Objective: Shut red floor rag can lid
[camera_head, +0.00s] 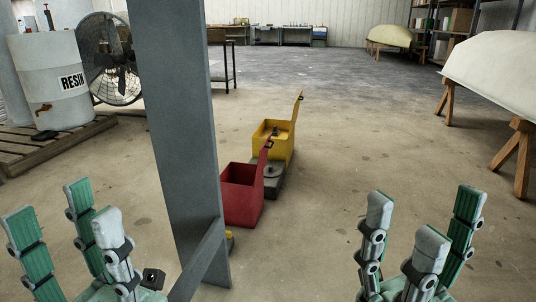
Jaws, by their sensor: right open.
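The red floor rag can (241,198) stands on the concrete floor ahead, just right of a grey post. Its top is open, and its red lid (264,158) is raised steeply at the right side. The post hides part of the can's left side. My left gripper (62,212) is at the lower left, fingers spread, open and empty. My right gripper (422,215) is at the lower right, open and empty. Both are nearer than the can and apart from it.
The grey post (180,120) with a slanted brace stands between my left gripper and the can. A yellow can (272,150) with its lid raised stands behind the red one. Resin drum (45,85) and fan (108,58) are left; a hull on trestles (500,72) is right.

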